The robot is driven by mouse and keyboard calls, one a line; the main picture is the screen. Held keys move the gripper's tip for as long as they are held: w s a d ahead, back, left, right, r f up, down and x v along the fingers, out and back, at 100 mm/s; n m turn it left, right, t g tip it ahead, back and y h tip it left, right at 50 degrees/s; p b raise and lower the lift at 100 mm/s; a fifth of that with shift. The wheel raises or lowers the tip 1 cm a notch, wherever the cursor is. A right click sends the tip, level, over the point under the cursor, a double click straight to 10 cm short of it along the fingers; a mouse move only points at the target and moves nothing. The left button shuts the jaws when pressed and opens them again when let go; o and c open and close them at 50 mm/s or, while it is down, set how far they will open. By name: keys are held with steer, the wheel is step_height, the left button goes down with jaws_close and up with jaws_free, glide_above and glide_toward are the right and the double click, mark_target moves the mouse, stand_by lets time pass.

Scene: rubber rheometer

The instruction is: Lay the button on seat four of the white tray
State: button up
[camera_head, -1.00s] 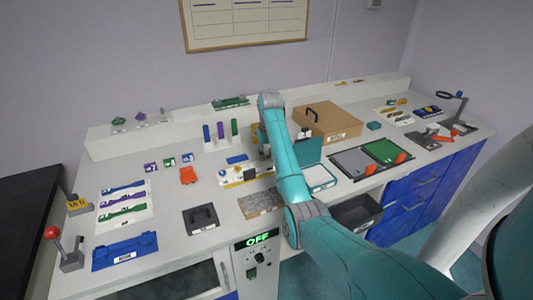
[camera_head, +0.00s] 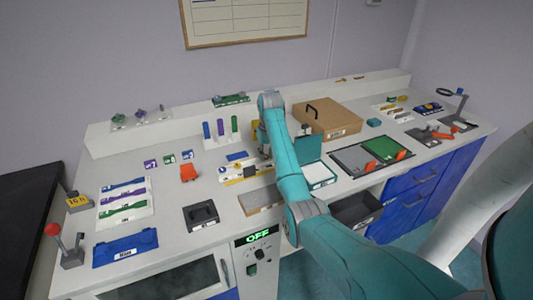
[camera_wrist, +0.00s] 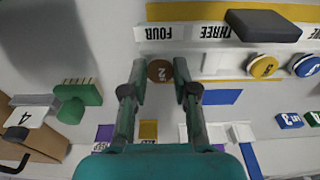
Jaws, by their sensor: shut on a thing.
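My gripper (camera_wrist: 161,85) has its two fingers on either side of a round brown button (camera_wrist: 160,70) marked 2, and is shut on it. The white tray (camera_wrist: 205,34) shows upside down in the wrist view, with FOUR and THREE on its front edge. The button lines up with the FOUR label, in the same row as the other buttons; whether it touches the seat I cannot tell. In the head view, the tray (camera_head: 228,179) lies mid-bench, and my arm hides the fingertips and the held button.
A yellow button (camera_wrist: 262,67) and a blue button (camera_wrist: 306,65) sit further along the tray. A dark block (camera_wrist: 263,26) covers part of its front edge. A green piece (camera_wrist: 80,98) stands at left in the wrist view. A cardboard box (camera_head: 327,117) stands right of my arm.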

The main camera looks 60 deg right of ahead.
steer(key=shift+f, duration=0.15)
steer(key=o, duration=1.1)
